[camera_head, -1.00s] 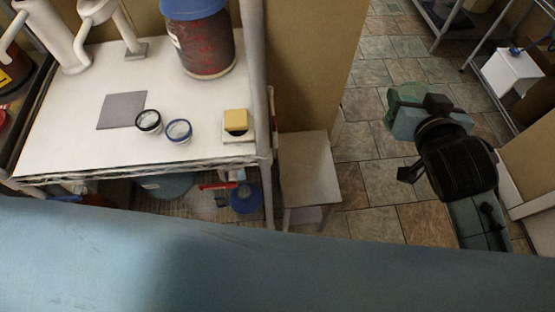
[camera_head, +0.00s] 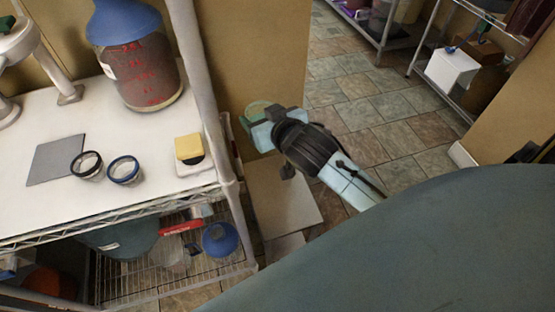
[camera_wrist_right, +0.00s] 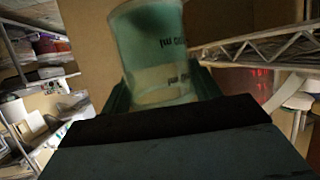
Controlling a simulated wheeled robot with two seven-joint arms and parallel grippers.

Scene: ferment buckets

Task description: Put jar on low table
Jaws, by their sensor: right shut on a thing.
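The jar is a translucent, greenish container with dark printed marks, seen large in the right wrist view (camera_wrist_right: 158,55). In the head view only a small green part of the jar (camera_head: 257,107) shows at the tip of my right gripper (camera_head: 258,128). The right gripper is shut on the jar, with a finger on each side. The low table (camera_head: 300,205) is a small, pale, square-topped piece beside the shelf. The gripper and jar appear over its back part in the head view; their height above it is hard to judge. My left gripper is not in view.
A white-topped wire shelf (camera_head: 120,205) stands left of the low table, its post (camera_head: 205,90) close to the gripper. It holds a blue-lidded carboy (camera_head: 145,70), two small cups and a yellow sponge (camera_head: 189,147). A tan wall (camera_head: 250,50) stands behind. Tiled floor (camera_head: 365,110) is open to the right.

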